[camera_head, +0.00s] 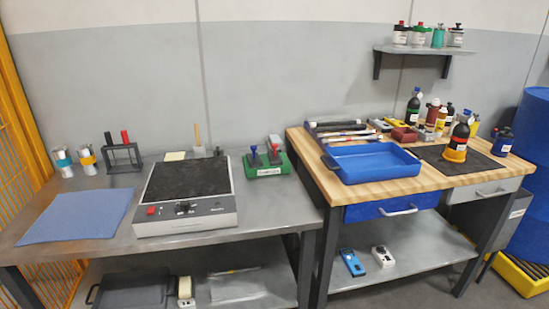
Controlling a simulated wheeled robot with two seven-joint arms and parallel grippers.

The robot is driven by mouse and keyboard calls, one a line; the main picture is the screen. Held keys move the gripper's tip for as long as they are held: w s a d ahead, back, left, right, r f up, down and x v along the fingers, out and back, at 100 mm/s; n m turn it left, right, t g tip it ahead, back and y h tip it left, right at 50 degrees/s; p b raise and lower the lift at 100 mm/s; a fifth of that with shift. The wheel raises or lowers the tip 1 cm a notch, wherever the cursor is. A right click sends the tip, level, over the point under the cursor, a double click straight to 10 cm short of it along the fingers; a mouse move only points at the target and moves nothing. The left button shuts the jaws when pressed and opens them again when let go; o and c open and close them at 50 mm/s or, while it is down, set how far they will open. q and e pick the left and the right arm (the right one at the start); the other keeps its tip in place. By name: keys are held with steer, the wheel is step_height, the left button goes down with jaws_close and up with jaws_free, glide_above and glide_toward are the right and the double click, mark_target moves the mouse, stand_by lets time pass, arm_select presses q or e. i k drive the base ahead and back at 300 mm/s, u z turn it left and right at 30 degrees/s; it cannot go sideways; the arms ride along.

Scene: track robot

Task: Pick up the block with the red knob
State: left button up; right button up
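A small dark block with a red knob (276,152) stands upright in a green holder (267,170) at the right end of the grey metal table. Next to it on the left in the same holder is a similar piece with a blue knob (254,154). The holder has a white label on its front, too small to read. Neither of my grippers shows in the head view, and nothing of mine touches the block.
A black-topped device (188,187) and a blue mat (76,216) lie left of the holder on the grey table (250,216). A wooden bench (322,187) with a blue tray (372,162) and several bottles stands right.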

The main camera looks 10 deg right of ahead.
mark_target(274, 158)
steer(key=k, duration=0.65)
steer(key=u, duration=0.85)
steer(key=i, duration=1.3)
steer(key=z, duration=0.45)
